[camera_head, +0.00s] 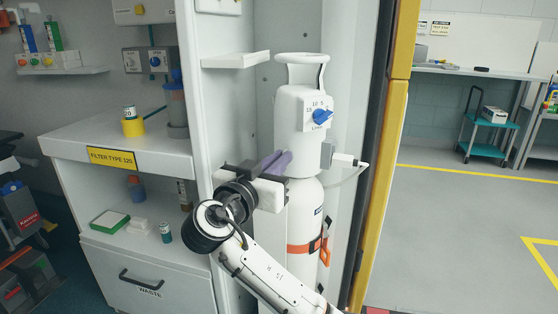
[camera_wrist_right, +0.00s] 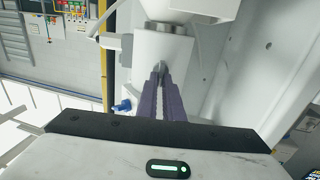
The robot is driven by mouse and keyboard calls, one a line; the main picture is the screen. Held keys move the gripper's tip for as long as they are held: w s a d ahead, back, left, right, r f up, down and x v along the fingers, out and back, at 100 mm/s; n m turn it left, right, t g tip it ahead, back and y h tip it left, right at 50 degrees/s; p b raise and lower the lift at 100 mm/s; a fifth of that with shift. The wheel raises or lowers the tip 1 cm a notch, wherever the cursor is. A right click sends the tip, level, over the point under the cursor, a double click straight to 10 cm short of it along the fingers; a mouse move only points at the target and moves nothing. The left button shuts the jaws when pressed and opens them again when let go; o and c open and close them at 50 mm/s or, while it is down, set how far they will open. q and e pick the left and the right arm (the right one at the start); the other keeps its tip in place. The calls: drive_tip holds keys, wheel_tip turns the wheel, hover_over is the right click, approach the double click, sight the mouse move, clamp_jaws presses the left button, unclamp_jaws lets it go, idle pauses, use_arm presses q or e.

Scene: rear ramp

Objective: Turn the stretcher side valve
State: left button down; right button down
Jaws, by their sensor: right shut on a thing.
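A white gas cylinder (camera_head: 304,225) stands upright in a recess, with a white valve head (camera_head: 290,130) and a handle loop on top. A blue knob (camera_head: 324,115) with a numbered dial is on the head's front; a blue part also shows in the right wrist view (camera_wrist_right: 122,106). My right gripper (camera_head: 284,159) reaches the left side of the head. Its purple fingers are close together, shut on the small grey side valve (camera_wrist_right: 160,67) at their tips. The fingers hide most of this valve. My left gripper is not in view.
A grey connector (camera_head: 328,154) with a white hose is on the head's right side. An orange strap (camera_head: 303,249) crosses the cylinder. A white shelf (camera_head: 236,60) juts out at upper left. A yellow post (camera_head: 385,150) bounds the recess on the right.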

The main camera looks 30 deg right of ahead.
use_arm(q)
drive_tip(key=p, duration=0.1)
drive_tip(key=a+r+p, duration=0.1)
drive_tip(key=p, duration=0.1)
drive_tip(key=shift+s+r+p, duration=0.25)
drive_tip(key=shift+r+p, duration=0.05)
use_arm(e)
drive_tip(key=n, duration=0.4)
drive_tip(key=shift+w+a, duration=0.1)
drive_tip(key=shift+w, duration=0.05)
drive_tip(key=c, duration=1.9)
unclamp_jaws()
drive_tip(key=shift+a, duration=0.1)
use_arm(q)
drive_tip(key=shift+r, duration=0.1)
use_arm(e)
drive_tip(key=v, duration=1)
drive_tip(key=shift+f, duration=0.1)
